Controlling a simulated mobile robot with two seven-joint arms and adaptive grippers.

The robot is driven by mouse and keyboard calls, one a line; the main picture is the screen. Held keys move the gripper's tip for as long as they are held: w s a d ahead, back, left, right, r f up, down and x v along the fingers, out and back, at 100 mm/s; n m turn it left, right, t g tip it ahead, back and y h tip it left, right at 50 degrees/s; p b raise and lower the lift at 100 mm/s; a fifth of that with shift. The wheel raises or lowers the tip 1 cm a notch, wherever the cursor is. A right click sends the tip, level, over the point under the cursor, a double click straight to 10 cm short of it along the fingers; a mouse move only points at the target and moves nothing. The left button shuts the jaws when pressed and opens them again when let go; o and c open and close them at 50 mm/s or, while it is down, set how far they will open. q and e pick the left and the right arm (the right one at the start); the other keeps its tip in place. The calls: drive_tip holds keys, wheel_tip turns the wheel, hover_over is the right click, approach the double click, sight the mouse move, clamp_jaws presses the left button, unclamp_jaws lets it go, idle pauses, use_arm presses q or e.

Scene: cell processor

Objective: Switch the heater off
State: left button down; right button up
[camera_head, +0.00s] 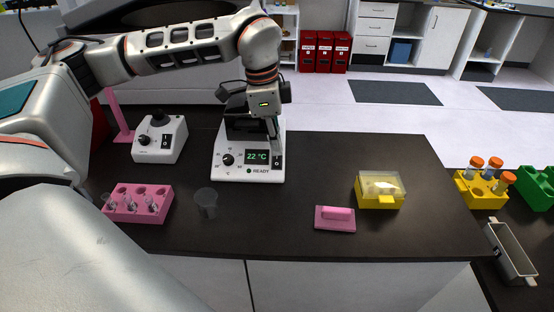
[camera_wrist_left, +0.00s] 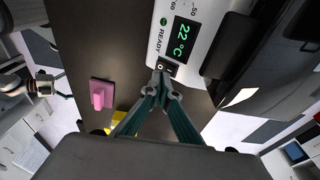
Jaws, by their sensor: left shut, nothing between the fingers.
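The heater (camera_head: 236,173) is a white device at the back middle of the dark bench. It has a black dial, a green display reading 22 °C and the word READY. Its black rocker switch (camera_head: 277,162) is at the right of the front panel. My left gripper (camera_head: 275,136) is shut and empty, pointing down just above the switch. In the left wrist view, the fingertips (camera_wrist_left: 162,88) are close beside the switch (camera_wrist_left: 168,68) and partly overlap it; I cannot tell whether they touch. My right gripper (camera_wrist_left: 55,85) seems to show small at the left of that view.
A second white device (camera_head: 172,148) with a knob stands left of the heater. A pink tube rack (camera_head: 165,190), a clear cup (camera_head: 206,203), a pink block (camera_head: 334,225) and a yellow box (camera_head: 380,201) stand on the bench.

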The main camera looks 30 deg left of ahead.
sight(277, 164)
use_arm(q)
drive_tip(key=shift+f+b, duration=1.15)
drive_tip(key=shift+f, duration=0.55)
idle(1.3)
drive_tip(key=shift+s, duration=0.1)
drive_tip(key=shift+r+p, duration=1.35)
drive_tip(key=shift+r, duration=0.75)
drive_tip(key=shift+r+p, duration=0.9)
drive_tip(key=shift+r, duration=0.6)
drive_tip(key=shift+f, duration=0.1)
